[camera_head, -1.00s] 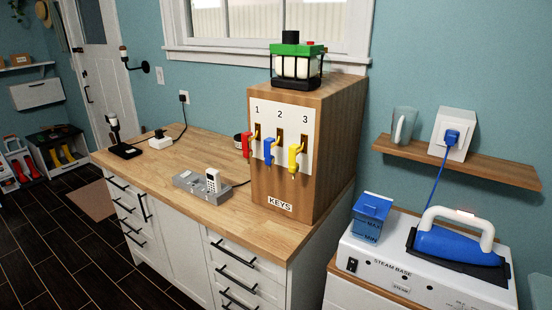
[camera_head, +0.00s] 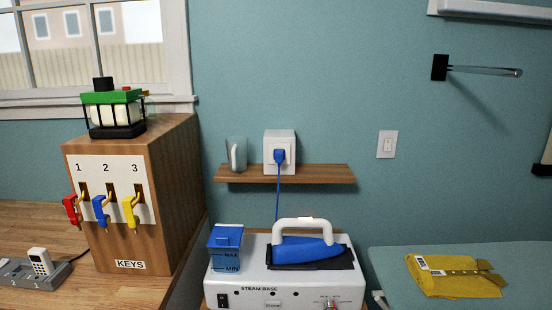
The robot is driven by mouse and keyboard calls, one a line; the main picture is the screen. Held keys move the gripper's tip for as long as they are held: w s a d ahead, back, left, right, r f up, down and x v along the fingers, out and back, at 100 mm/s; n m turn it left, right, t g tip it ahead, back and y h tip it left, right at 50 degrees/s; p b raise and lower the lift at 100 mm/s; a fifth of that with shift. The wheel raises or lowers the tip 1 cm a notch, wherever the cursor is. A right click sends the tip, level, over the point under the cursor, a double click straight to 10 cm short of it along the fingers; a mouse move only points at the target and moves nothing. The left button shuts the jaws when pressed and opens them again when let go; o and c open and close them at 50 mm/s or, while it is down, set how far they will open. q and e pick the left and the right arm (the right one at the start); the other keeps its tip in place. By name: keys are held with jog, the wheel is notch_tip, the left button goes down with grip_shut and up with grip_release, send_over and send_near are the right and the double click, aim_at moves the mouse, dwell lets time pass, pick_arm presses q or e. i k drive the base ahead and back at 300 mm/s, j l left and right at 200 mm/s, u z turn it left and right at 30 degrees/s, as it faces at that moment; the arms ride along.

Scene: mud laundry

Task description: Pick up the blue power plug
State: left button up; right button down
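The blue power plug (camera_head: 280,157) sits in a white wall socket (camera_head: 271,141) just above a wooden shelf. Its blue cord (camera_head: 278,195) hangs down past the shelf's front toward the blue iron on the steam base. Neither of my grippers shows in the head view.
A clear cup (camera_head: 236,155) stands on the wooden shelf (camera_head: 325,174) left of the socket. Below are a steam base (camera_head: 262,290), a blue iron (camera_head: 300,249) and a blue water tank (camera_head: 225,250). A wooden key box (camera_head: 160,190) stands at left.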

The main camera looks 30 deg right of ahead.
aim_at(278, 154)
jog(key=z, duration=1.25)
